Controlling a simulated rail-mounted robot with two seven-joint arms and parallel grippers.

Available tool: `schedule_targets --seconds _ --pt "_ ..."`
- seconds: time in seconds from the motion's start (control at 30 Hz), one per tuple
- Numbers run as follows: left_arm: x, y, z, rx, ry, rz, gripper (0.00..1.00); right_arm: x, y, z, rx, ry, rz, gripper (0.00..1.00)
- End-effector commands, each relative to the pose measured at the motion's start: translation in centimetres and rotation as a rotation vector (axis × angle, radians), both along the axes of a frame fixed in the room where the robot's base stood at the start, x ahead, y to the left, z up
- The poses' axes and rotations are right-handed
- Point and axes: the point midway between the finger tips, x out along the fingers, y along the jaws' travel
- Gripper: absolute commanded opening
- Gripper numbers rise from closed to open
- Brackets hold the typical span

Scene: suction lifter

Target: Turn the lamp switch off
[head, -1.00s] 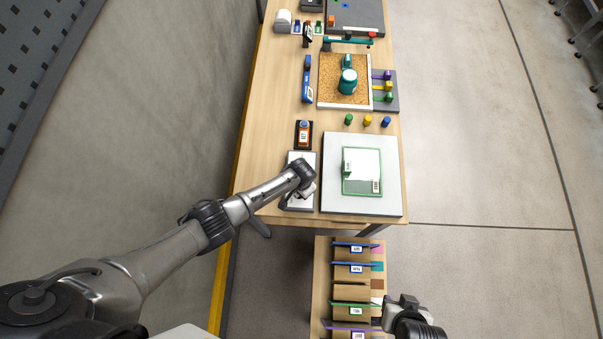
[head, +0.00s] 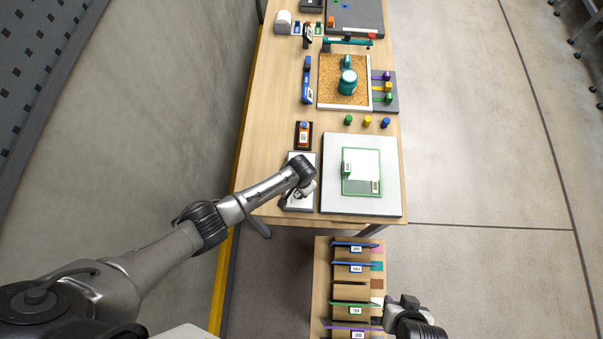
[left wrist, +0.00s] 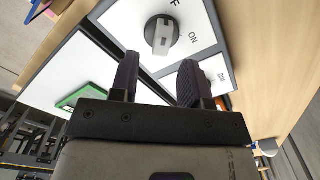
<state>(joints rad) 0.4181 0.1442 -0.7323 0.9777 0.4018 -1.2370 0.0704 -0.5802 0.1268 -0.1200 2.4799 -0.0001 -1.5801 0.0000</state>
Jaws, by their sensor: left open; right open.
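The lamp switch is a grey rotary knob (left wrist: 161,34) on a white panel (left wrist: 205,32) in the left wrist view. "ON" is printed beside it, and a partly cut-off label ending in "F" is near the top edge. The knob's raised bar stands nearly upright in that picture; I cannot tell which label it points to. My left gripper (left wrist: 158,82) is open and empty, its fingers apart from the knob. In the head view my left arm covers most of the panel (head: 298,206). My right gripper (head: 405,302) is open near the lower rack. I cannot identify the lamp.
A white board with a green-framed sheet (head: 362,172) lies right of the panel. An orange item (head: 303,134) stands behind it, and several coloured pegs (head: 367,121) stand nearby. A rack of upright dividers (head: 350,285) is in front of the table.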

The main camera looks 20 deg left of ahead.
Motion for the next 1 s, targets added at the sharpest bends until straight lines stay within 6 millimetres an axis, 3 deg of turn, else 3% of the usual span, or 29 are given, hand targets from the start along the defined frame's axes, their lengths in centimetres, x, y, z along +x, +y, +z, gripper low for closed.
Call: schedule_targets --seconds 0.2,0.5,0.7,1.0 --pt "0.0 0.0 4.1 -0.003 -0.003 -0.001 0.43 0.0 0.1 0.5 0.003 -0.001 -0.002 0.43" --pt "0.1 0.0 8.7 -0.001 -0.004 0.000 0.43 0.0 0.3 0.5 0.010 -0.001 -0.006 0.43" --pt "0.0 0.0 10.4 -0.001 -0.002 0.000 0.43 0.0 0.3 0.5 0.011 0.000 -0.006 0.43" --pt "0.0 0.0 10.9 0.000 0.000 0.000 0.43 0.0 0.3 0.5 0.009 0.000 -0.005 0.43"
